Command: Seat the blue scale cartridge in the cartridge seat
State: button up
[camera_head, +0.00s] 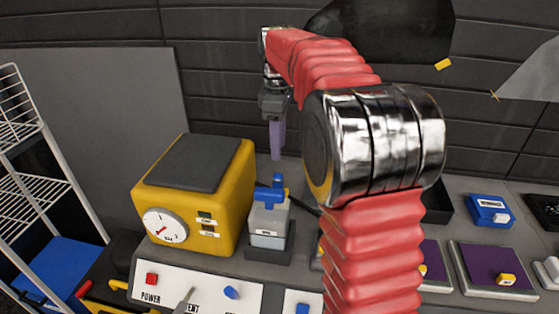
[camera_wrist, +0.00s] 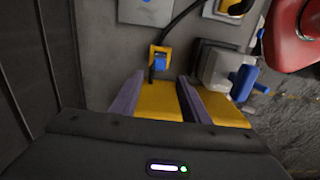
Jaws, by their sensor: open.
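A blue T-shaped handle tops a grey-capped, pale-bodied unit (camera_head: 269,220), which I take for the scale cartridge. It stands roughly upright on a dark base (camera_head: 268,253), likely the cartridge seat, right beside the yellow machine (camera_head: 220,225). I cannot tell how deep it sits. The unit also shows in the wrist view (camera_wrist: 216,68), right of the fingers. My gripper (camera_head: 277,140) is above and behind the unit, apart from it. In the wrist view its two purple fingers (camera_wrist: 156,98) are spread with nothing held between them; yellow surfaces show beyond them.
A white panel (camera_head: 205,286) with a red button lies in front of the machine. A blue box (camera_head: 489,210) and purple-topped pads (camera_head: 490,266) are at the right. A white wire rack (camera_head: 38,165) stands at the left. A dark cable (camera_wrist: 180,22) runs near the unit.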

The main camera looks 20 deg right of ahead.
jog(key=shift+r, duration=0.1)
jog(key=s+a+m+t, duration=0.1)
jog(key=s+a+m, duration=0.1)
jog(key=s, duration=0.2)
jog(key=s+a+r+m+t, duration=0.1)
jog(key=s+a, duration=0.2)
jog(key=s, duration=0.2)
jog(key=s+a+r+m, duration=0.1)
jog(key=s+a+m, duration=0.1)
jog(key=s, duration=0.3)
jog(key=shift+s+a+r+m+t, duration=0.2)
jog(key=shift+r+m+t, duration=0.1)
jog(key=shift+t, duration=0.1)
jog(key=s+a+f+m+t, duration=0.2)
jog(key=s+a+f+m, duration=0.2)
jog(key=s, duration=0.9)
notch_tip(320, 180, down, 3)
jog(key=shift+s+f+m+t, duration=0.15)
jog(key=shift+s+m+t, duration=0.2)
jog(key=shift+m, duration=0.45)
jog(key=shift+w, duration=0.15)
jog(key=shift+c, duration=0.5)
